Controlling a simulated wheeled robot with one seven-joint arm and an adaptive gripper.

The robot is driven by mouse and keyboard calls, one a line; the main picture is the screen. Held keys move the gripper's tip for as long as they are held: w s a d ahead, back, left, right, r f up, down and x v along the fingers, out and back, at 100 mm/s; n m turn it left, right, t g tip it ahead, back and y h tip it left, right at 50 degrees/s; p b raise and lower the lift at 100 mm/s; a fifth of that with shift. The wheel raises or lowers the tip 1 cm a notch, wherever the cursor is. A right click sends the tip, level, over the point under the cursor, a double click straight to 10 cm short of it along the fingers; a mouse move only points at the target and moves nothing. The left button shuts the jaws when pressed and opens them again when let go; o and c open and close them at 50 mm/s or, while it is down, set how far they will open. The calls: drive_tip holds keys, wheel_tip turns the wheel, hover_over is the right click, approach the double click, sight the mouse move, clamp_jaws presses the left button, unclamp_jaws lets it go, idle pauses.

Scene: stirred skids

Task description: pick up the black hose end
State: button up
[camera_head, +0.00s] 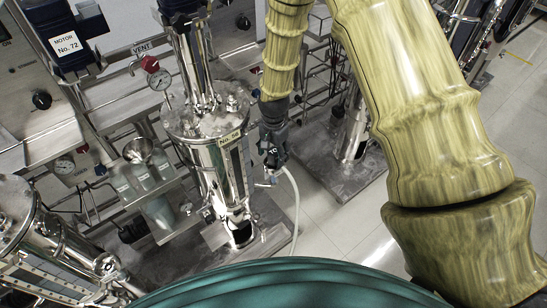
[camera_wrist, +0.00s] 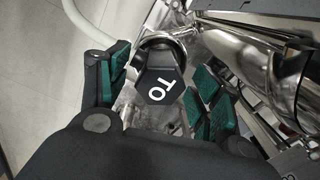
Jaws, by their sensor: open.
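My gripper (camera_wrist: 163,84) is open, with green pads on both sides of the hose end. A gap shows between the right pads and the hose end; the left pads are closer, and I cannot tell whether they touch.
A shiny steel vessel (camera_head: 222,165) labelled "No. 98" stands close left of my gripper. Gauges, a "VENT" tag (camera_head: 141,48) and a shelf with clear beakers (camera_head: 145,178) are further left. Another skid base (camera_head: 345,180) is at the right. Open tiled floor (camera_head: 330,235) lies between.

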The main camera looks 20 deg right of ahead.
drive_tip(key=shift+c, duration=0.5)
drive_tip(key=c, duration=1.3)
drive_tip(key=shift+c, duration=0.2)
drive_tip(key=shift+r, duration=0.1)
